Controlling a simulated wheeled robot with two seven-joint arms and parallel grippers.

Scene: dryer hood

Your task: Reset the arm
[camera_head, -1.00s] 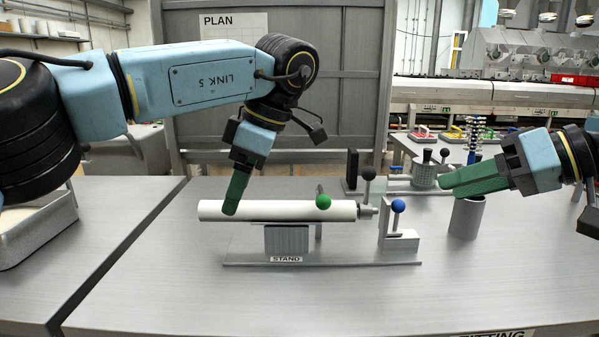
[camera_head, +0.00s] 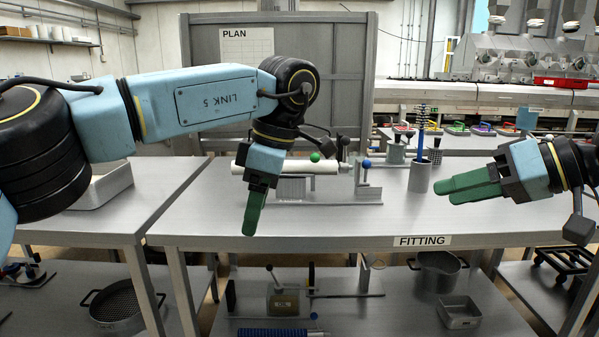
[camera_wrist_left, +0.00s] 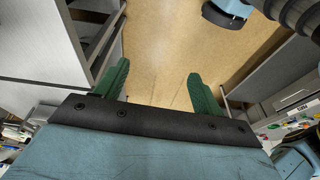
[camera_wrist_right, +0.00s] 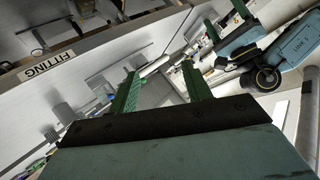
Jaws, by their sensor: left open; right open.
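My left gripper (camera_head: 256,208) hangs pointing down in front of the table in the head view. In the left wrist view its two green fingers (camera_wrist_left: 158,88) stand apart with only floor between them. My right gripper (camera_head: 458,189) points left at the right side of the head view, in front of the table. In the right wrist view its green fingers (camera_wrist_right: 164,90) are apart and nothing is held between them. A white roller (camera_head: 300,167) lies on a stand (camera_head: 325,195) on the table, partly hidden behind my left gripper.
The table (camera_head: 340,225) carries a FITTING label (camera_head: 422,241) on its front edge. A grey cup (camera_head: 420,177) holding a tool stands at its right. A lower shelf holds a pot (camera_head: 438,272) and a small tray (camera_head: 459,312). Open floor lies before the table.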

